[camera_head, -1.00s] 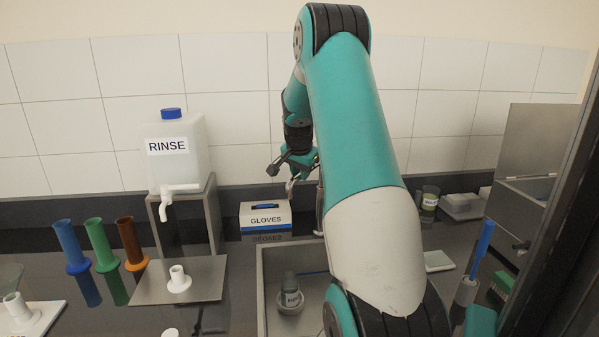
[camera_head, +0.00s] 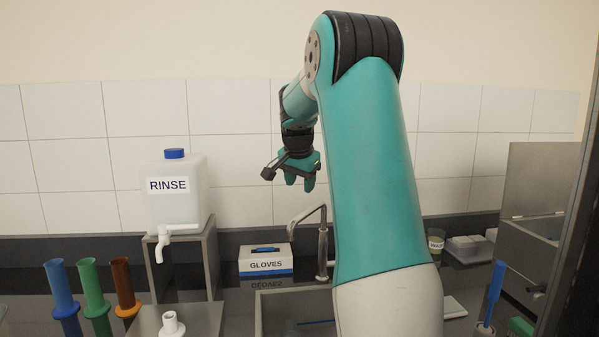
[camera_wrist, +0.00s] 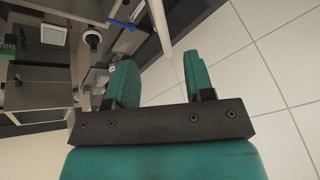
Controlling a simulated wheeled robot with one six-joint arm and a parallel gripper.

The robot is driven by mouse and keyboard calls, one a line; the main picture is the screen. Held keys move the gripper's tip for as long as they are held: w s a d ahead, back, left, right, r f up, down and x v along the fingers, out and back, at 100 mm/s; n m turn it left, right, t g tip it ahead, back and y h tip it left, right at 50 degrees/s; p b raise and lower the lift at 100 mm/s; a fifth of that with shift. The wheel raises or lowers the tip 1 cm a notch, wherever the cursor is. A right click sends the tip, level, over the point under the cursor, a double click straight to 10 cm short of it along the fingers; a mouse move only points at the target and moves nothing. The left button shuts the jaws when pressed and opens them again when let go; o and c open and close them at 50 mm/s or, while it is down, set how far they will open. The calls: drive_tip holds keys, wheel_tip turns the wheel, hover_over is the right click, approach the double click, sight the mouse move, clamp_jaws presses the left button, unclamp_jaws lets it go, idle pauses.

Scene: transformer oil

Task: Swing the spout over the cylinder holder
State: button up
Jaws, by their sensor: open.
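A grey metal faucet with a bent spout (camera_head: 308,213) stands at the back of the sink (camera_head: 270,302). Its spout points left and toward the camera, with its tip near the gloves box. The sink's inside is mostly out of view.
A RINSE container (camera_head: 175,195) with a white tap stands on a metal stand at left. A gloves box (camera_head: 265,260) sits left of the faucet. Blue, green and orange cylinders (camera_head: 92,290) stand at far left. My arm covers the counter right of the faucet.

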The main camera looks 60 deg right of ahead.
drive_tip(key=v, duration=0.6)
drive_tip(key=shift+b, duration=0.35)
